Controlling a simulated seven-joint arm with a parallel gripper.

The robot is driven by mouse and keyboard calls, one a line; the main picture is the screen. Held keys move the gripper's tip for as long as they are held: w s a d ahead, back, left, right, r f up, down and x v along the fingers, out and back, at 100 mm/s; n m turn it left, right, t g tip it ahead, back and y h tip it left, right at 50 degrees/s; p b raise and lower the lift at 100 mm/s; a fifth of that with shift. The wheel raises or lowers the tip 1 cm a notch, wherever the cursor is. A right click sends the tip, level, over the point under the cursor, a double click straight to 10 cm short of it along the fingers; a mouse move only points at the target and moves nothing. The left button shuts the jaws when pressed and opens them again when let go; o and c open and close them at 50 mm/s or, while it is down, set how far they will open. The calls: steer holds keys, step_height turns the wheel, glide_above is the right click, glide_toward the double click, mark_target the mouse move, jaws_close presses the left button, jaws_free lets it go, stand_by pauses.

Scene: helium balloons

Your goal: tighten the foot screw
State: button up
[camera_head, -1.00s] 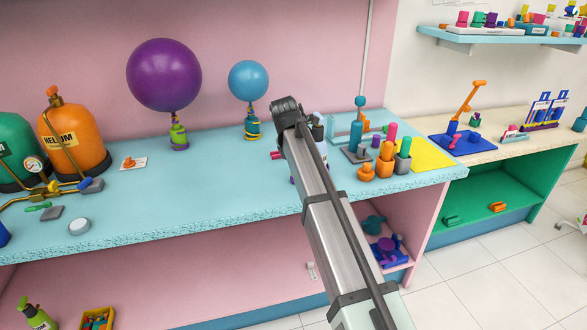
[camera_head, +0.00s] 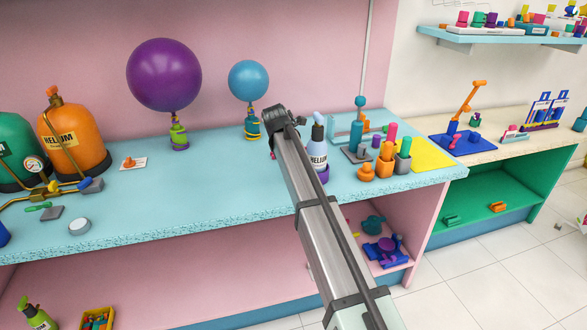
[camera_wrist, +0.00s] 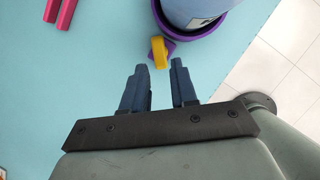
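A white-blue bottle labelled HELIUM (camera_head: 318,152) stands upright in a purple foot (camera_head: 324,175) on the blue counter. In the wrist view the purple foot (camera_wrist: 218,38) rings the bottle's base (camera_wrist: 190,12). A yellow screw piece (camera_wrist: 158,51) sits at a purple tab on the foot's near side. My gripper (camera_wrist: 159,66) is open and empty. Its dark blue fingers point at the yellow piece, which lies just beyond the fingertips, roughly between their lines. I see no contact. In the head view my arm hides the fingers and the yellow piece.
Two pink bars (camera_wrist: 60,12) lie left of the gripper. The counter's edge (camera_wrist: 251,45) is close on the right. The counter's middle (camera_head: 215,185) is clear.

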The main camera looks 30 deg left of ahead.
steer(key=shift+x, duration=1.8)
jaws_close()
